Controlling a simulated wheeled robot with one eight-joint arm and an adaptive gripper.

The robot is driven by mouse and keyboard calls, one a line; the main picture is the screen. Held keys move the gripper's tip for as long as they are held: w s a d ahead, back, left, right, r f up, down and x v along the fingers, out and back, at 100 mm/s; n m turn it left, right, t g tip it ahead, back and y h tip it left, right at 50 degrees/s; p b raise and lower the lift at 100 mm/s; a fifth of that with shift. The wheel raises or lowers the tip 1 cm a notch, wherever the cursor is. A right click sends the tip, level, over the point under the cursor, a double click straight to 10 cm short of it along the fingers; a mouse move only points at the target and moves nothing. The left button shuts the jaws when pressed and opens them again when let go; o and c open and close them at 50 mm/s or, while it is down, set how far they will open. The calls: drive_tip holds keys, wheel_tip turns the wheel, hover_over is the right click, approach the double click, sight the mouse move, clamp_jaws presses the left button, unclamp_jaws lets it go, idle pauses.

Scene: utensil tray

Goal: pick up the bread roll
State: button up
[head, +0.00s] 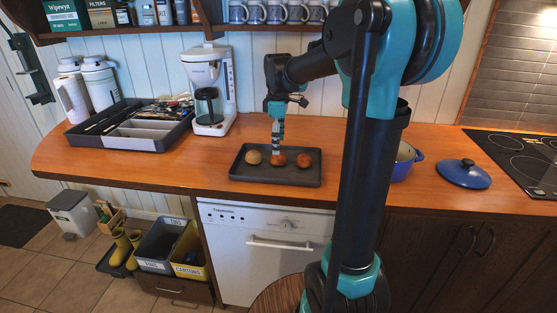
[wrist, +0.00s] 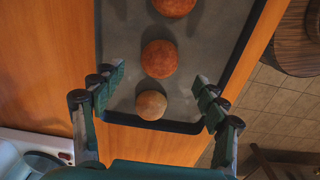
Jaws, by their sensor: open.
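A dark grey baking tray (head: 240,176) lies on the wooden counter and holds three round, roll-like items in a row. The left one (head: 253,157) is tan; the middle one (head: 278,160) and the right one (head: 303,160) are redder brown. I cannot tell for sure which is the bread roll. My gripper (head: 277,151) points down above the middle item. In the wrist view my gripper (wrist: 160,78) is open and empty, its fingers spread to either side of the row. There the tan item (wrist: 151,105) is lowest, with the middle brown one (wrist: 159,60) beyond it.
A utensil organiser (head: 130,135) and a white coffee maker (head: 209,90) stand to the left. A blue pot (head: 404,160), its blue lid (head: 463,173) and a black hob (head: 520,155) are to the right. The counter's front edge runs close to the tray.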

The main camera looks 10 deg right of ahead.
sight(278, 158)
drive_tip(key=shift+f, duration=2.9)
drive_tip(key=shift+c, duration=0.5)
drive_tip(key=c, duration=0.8)
